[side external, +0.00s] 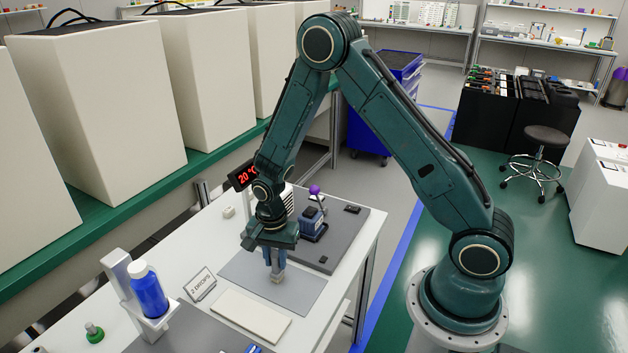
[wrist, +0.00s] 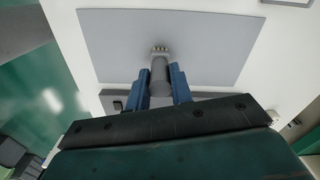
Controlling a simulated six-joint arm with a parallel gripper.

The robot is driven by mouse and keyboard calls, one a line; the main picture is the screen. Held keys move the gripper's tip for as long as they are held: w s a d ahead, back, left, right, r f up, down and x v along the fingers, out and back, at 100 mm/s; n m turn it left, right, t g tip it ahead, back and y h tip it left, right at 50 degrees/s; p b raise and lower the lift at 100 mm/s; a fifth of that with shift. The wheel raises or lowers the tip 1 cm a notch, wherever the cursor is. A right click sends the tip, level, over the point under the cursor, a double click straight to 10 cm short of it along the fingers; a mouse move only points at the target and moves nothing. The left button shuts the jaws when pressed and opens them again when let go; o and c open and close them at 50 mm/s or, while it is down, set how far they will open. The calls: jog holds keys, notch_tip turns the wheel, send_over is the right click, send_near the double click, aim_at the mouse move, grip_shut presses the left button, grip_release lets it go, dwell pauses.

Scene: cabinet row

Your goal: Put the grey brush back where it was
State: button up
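My gripper (side external: 275,262) points down over a grey mat (side external: 300,290) on the white table. Its two blue fingers also show in the wrist view (wrist: 161,85), one on each side of the grey brush (wrist: 159,74), and they appear to close on it. The brush's pale bristle end shows below the fingertips in the side view (side external: 277,279), at or just above the mat. I cannot tell whether it touches the mat. The brush looks roughly upright, and its upper part is hidden by the gripper.
A small sign (side external: 202,285) and a pale flat slab (side external: 251,316) lie left and in front of the mat. A blue bottle (side external: 148,291) stands in a white holder at the left. Behind the mat, a dark grey plate (side external: 338,240) carries a small blue device (side external: 313,222).

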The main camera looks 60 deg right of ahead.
jog(key=o, duration=0.3)
jog(key=shift+o, duration=0.2)
jog(key=shift+r, duration=0.15)
notch_tip(320, 180, up, 12)
dwell(0.7)
jog(key=shift+r, duration=0.15)
dwell(0.3)
jog(key=s+r+n+t, duration=0.3)
jog(key=s+r+n, duration=0.45)
jog(key=r, duration=0.55)
jog(key=s+r+n+t, duration=0.1)
jog(key=s+r+n, duration=0.2)
jog(key=s, duration=0.4)
jog(key=s+r+n+t, duration=0.1)
jog(key=s+r+n, duration=0.2)
jog(key=s, duration=0.4)
jog(key=shift+a+n+t, duration=0.3)
jog(key=shift+a+n, duration=0.1)
jog(key=shift+n, duration=0.35)
